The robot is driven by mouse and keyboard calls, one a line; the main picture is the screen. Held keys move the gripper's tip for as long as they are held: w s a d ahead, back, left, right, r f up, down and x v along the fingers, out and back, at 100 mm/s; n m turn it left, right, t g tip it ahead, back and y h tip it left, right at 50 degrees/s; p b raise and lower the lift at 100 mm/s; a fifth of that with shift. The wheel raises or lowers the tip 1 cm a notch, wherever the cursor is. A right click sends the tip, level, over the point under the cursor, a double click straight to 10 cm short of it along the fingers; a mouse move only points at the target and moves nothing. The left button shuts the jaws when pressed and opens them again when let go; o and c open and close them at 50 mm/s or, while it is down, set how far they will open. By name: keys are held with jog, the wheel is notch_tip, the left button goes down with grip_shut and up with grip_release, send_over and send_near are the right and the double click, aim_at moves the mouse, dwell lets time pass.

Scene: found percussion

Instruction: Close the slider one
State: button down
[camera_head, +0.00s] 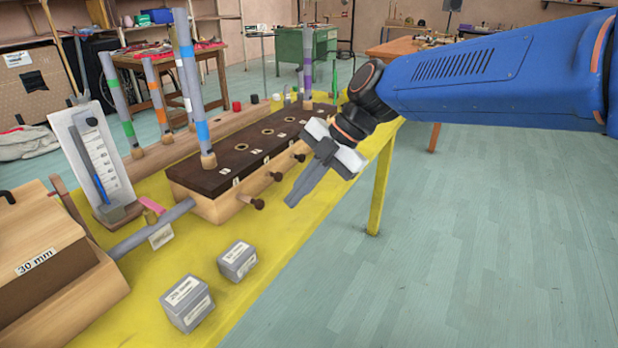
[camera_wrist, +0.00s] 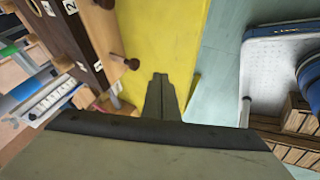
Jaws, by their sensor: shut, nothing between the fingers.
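A long wooden block (camera_head: 209,208) with a dark top (camera_head: 215,178) stands on the yellow table. Its top has round holes and small numbered labels. Dark round knobs on short rods stick out of its near right side. The nearest knob (camera_head: 258,204) also shows in the wrist view (camera_wrist: 132,64); another knob (camera_head: 277,176) is behind it. I cannot read for certain which label is one. My gripper (camera_head: 289,203) is shut and empty, pointing down beside the block, to the right of the nearest knob and apart from it. Its fingertips also show in the wrist view (camera_wrist: 160,76).
Two grey weights (camera_head: 187,303) (camera_head: 238,261) sit on the yellow table (camera_head: 150,325) in front. A wooden box (camera_head: 60,290) marked 30 mm and a tilted gauge board (camera_head: 92,160) stand left. Floor right of the table is clear.

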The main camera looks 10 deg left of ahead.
aim_at(257, 203)
jog(key=x, duration=0.3)
jog(key=shift+w+a, duration=0.25)
jog(key=shift+a, duration=0.3)
jog(key=shift+w+a, duration=0.25)
jog(key=shift+a, duration=0.3)
jog(key=shift+w+a, duration=0.25)
jog(key=shift+a, duration=0.4)
jog(key=a, duration=0.1)
jog(key=w+a, duration=0.1)
jog(key=a, duration=0.1)
jog(key=shift+w, duration=0.1)
jog(key=shift+w+a+r, duration=0.1)
jog(key=shift+a+r, duration=0.05)
